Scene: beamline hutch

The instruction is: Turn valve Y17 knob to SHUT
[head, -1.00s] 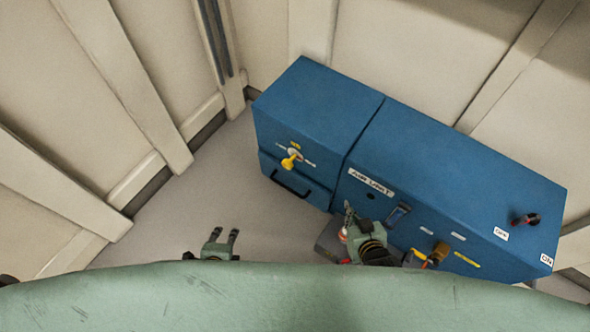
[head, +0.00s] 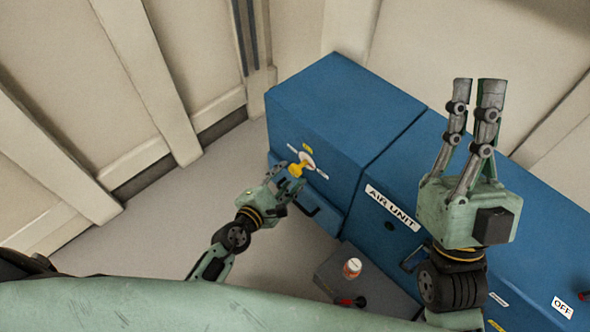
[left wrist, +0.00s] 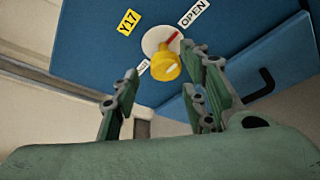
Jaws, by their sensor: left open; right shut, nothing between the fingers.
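The yellow knob (head: 297,170) of valve Y17 sits on a round white plate on the front of the blue cabinet's left section. In the left wrist view the knob (left wrist: 165,68) has a red mark (left wrist: 172,39) on the side toward the OPEN label (left wrist: 195,12). The small SHUT label (left wrist: 143,67) is at its left, and the yellow Y17 label (left wrist: 128,22) is above left. My left gripper (head: 285,180) is open in front of the knob, its fingers on either side; contact cannot be told. My right gripper (head: 478,84) is shut and empty, raised before the cabinet's right section.
A black handle (head: 318,203) sticks out below the knob. The AIR UNIT label (head: 392,208) is on the right section. A grey box (head: 335,272) with a white-capped orange bottle (head: 352,268) and a red-and-black item (head: 350,301) stands below. Floor at left is clear.

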